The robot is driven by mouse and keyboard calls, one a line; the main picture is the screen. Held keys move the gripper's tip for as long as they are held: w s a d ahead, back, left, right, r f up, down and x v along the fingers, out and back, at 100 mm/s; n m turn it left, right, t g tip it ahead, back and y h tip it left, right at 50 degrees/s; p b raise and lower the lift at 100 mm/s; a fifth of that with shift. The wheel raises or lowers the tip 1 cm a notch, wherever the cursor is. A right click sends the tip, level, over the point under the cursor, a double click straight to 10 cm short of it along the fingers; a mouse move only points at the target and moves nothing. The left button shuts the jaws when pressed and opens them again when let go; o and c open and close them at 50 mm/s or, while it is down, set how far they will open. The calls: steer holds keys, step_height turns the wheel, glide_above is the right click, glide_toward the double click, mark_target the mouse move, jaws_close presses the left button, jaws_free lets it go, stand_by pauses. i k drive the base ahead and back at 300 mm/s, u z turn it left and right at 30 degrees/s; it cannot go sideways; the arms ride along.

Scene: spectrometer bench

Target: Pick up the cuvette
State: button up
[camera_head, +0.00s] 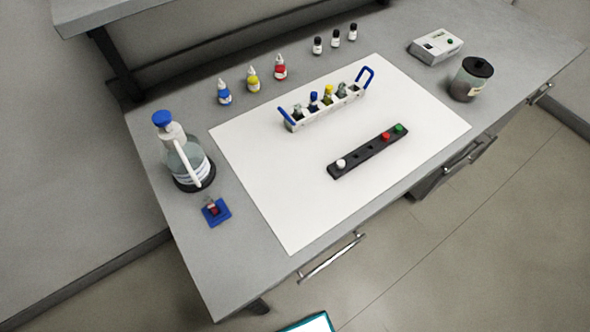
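A small clear cuvette with dark red contents (212,207) stands upright in a blue square holder (221,217) at the left front of the bench. It is too small to tell how deep it sits. A white rack with blue end handles (297,126) on the white mat holds several small vessels with blue, yellow and grey tones; I cannot tell whether any are cuvettes. My gripper is not in view.
A blue-topped wash bottle (188,160) stands just behind the blue holder. A black strip (355,161) with white, red and green caps lies on the white mat (290,215). Dropper bottles (253,80), small vials (335,38), a white device (436,46) and a dark-lidded jar (470,80) stand farther back.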

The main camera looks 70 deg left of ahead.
mark_target(209, 204)
steer(key=i, duration=1.3)
steer(key=u, duration=4.5)
